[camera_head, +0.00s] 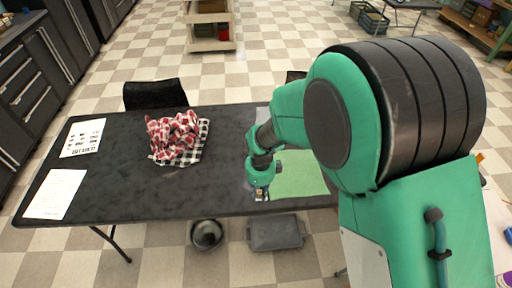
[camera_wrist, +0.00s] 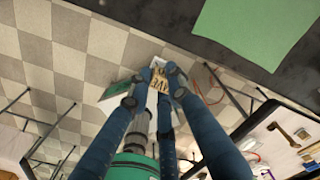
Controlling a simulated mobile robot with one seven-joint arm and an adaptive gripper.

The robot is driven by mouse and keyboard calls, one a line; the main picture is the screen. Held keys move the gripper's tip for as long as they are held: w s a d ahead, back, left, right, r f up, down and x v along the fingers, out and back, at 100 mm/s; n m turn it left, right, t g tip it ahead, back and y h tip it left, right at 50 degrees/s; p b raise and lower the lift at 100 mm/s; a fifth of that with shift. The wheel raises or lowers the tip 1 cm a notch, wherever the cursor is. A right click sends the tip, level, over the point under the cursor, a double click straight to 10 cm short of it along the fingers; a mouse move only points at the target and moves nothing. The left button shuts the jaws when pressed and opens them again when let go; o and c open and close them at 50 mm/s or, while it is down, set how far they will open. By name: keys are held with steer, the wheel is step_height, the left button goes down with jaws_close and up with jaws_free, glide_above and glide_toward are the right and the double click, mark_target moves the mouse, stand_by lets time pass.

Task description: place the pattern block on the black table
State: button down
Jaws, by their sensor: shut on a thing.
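The black table (camera_head: 120,190) spans the middle of the head view, and its dark edge (camera_wrist: 240,50) shows at the top right of the wrist view. My gripper (camera_head: 261,193) is low near the table's front edge, left of a green sheet. In the head view the held piece is too small to make out.
A green sheet (camera_head: 300,176) lies on the table's right part, partly behind my arm. A red-and-white cloth bundle (camera_head: 175,130) and two papers (camera_head: 55,194) lie further left. A dark bowl (camera_head: 207,234) and a grey bin (camera_head: 275,235) are on the floor in front. The left-middle tabletop is clear.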

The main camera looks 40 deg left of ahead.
steer(key=s+a+n, duration=0.1)
steer(key=s+a, duration=0.1)
steer(key=s, duration=0.9)
step_height(320, 180, down, 10)
steer(key=shift+a, duration=0.15)
steer(key=shift+a+r+p, duration=0.1)
steer(key=shift+r+p, duration=0.15)
steer(key=shift+p, duration=0.9)
steer(key=shift+f+m+p, duration=0.2)
steer(key=shift+m+p, duration=0.1)
steer(key=shift+p, duration=0.3)
steer(key=shift+w, duration=0.1)
glide_above(227, 199)
steer(key=shift+f+b, duration=0.35)
steer(key=shift+f, duration=0.4)
